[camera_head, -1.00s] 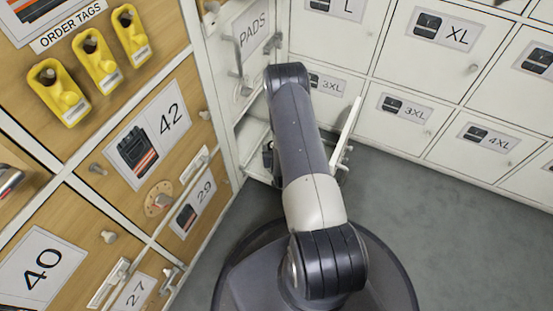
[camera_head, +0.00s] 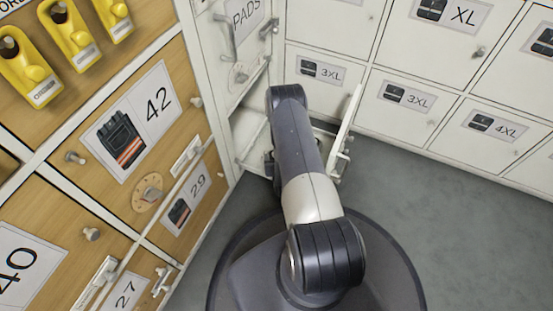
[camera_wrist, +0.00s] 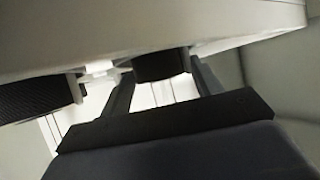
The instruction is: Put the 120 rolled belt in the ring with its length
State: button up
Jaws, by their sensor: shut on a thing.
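In the wrist view my gripper (camera_wrist: 160,70) has its two fingers on either side of a dark round roll (camera_wrist: 163,66) and is shut on it. It looks like a rolled belt; no size mark on it is readable. A second dark roll with a ribbed side (camera_wrist: 38,100) is at the left, apart from my fingers. Both are close against a broad pale surface (camera_wrist: 150,30) that fills the top of the view. In the head view my arm reaches into an open locker compartment (camera_head: 252,135), and it hides the gripper. I cannot make out a ring.
An open white door (camera_head: 345,130) stands close to the right of my arm. White lockers marked 3XL (camera_head: 318,72) and 4XL (camera_head: 485,130) line the back. Wooden doors, one marked 42 (camera_head: 130,120), with knobs and yellow tags (camera_head: 70,35), are on the left. Grey floor (camera_head: 430,220) is clear at right.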

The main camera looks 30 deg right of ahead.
jog(key=o, duration=1)
jog(key=shift+o, duration=0.2)
